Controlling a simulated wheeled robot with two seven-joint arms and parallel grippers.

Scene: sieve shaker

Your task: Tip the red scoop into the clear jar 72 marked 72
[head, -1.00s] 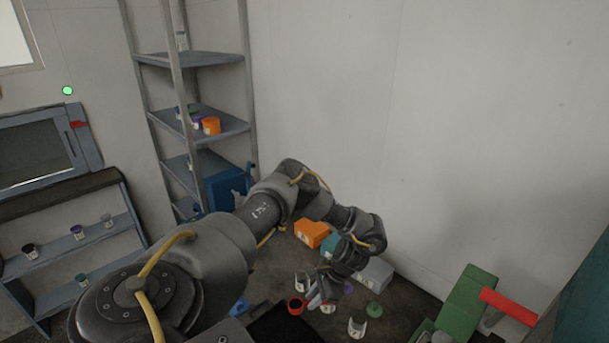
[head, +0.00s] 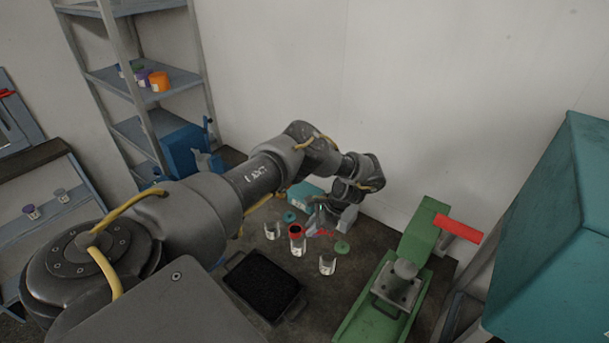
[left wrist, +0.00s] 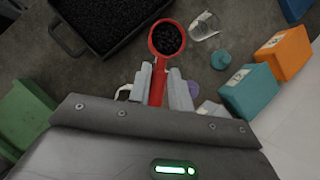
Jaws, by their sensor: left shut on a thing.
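My left gripper (head: 318,226) is shut on the handle of the red scoop (head: 296,231). In the left wrist view the gripper (left wrist: 162,82) has the handle between its fingers, and the scoop's bowl (left wrist: 154,45) is full of dark grains and looks upright. In the head view the bowl appears over the mouth of the middle clear jar (head: 298,248); the height gap is hard to tell. Two more clear jars stand to its left (head: 272,232) and right (head: 327,266). The jars' marks are too small to read, so I cannot tell which is 72. My right gripper is not in view.
A black tray (head: 229,271) of dark grains lies in front of the jars. A green lid (head: 343,248) and a teal lid (head: 289,216) lie nearby. A teal box (left wrist: 248,94) and an orange box (left wrist: 287,52) stand behind. A green stand (head: 425,228) is at right.

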